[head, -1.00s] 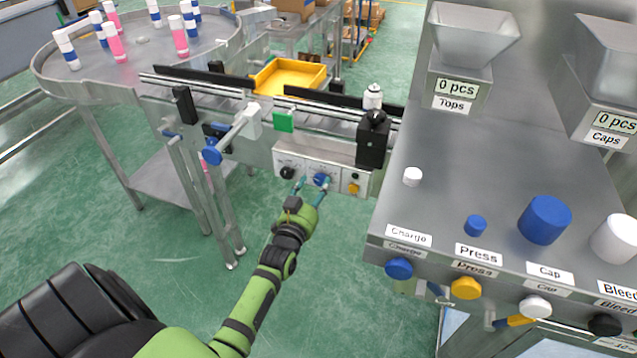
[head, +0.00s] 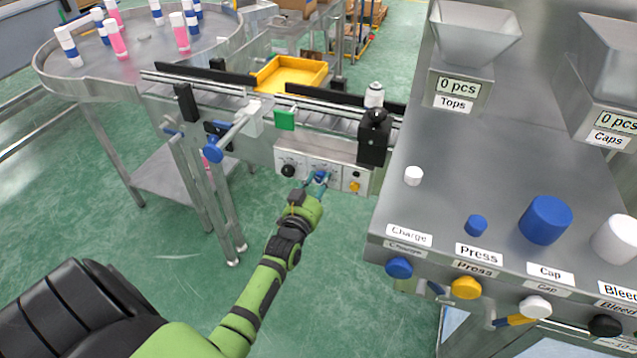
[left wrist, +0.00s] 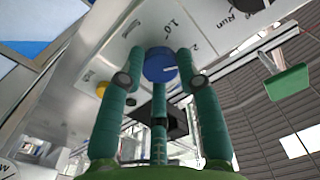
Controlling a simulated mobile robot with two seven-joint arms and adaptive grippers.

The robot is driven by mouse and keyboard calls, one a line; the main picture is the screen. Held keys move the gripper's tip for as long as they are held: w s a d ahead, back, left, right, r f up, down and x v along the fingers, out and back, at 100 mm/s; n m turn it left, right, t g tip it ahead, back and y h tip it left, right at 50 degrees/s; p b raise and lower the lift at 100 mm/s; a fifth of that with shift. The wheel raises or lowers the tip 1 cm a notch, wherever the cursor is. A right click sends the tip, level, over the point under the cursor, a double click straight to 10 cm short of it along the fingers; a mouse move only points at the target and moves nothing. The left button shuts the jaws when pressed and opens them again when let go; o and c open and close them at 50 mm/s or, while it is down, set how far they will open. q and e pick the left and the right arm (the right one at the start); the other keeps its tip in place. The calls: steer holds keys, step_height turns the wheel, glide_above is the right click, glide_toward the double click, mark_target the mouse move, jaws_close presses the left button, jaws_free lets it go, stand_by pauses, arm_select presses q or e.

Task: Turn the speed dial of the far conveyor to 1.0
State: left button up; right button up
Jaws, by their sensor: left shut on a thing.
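The far conveyor's control panel (head: 308,163) hangs on the front side of the conveyor. Its blue speed dial (head: 320,177) is in the middle of the panel, partly covered by my fingers in the head view. In the left wrist view the blue dial (left wrist: 160,64) sits between my green fingers, with the printed marks 1.0 and 2 beside it; I cannot tell its exact setting. My left gripper (head: 314,183) is shut on the dial, fingers on both sides of it. My right gripper is not in view.
On the same panel are a black knob (head: 288,170) on the left and a yellow button (head: 354,186) on the right. A green block (head: 285,120) and a black-topped post (head: 374,138) stand above it. The steel worktable (head: 440,190) is close on the right.

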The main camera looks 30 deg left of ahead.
arm_select(q)
steer(key=shift+r, duration=0.1)
steer(key=n+p, duration=0.1)
steer(key=n, duration=1)
steer(key=shift+a+r+n, duration=0.1)
steer(key=shift+n, duration=0.2)
stand_by(0.4)
steer(key=o, duration=1.1)
steer(key=shift+o, duration=0.2)
steer(key=shift+s, duration=0.1)
steer(key=shift+s+f, duration=0.2)
steer(key=shift+s, duration=0.15)
steer(key=v, duration=1.1)
